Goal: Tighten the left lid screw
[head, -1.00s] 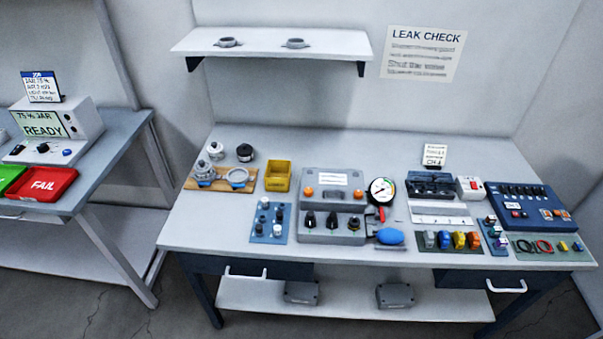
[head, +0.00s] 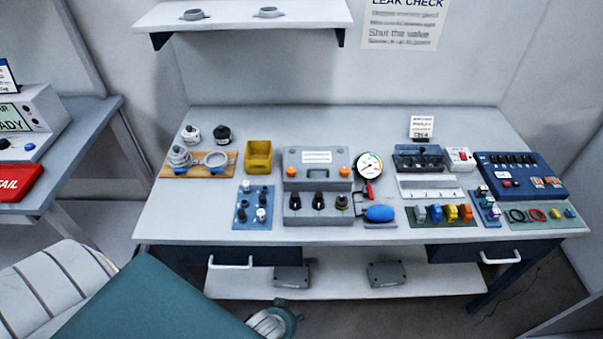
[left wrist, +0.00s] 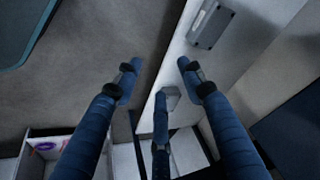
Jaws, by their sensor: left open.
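The grey box (head: 318,158) stands at the middle of the bench, with a white label on its lid. An orange lid screw (head: 291,173), the left one, sits at the lid's left front corner. A matching orange screw (head: 344,172) sits at the right front corner. My left gripper (left wrist: 160,82) is open and empty in the left wrist view, over the floor and the bench's lower shelf, well away from the box. In the head view only part of my left arm shows at the bottom left. My right gripper is in neither view.
The bench top (head: 190,222) is bare along its front left edge. Left of the box are a yellow bin (head: 258,152) and a blue mat with small parts (head: 241,218). A pressure gauge (head: 369,163) and blue bulb (head: 379,214) stand close on its right.

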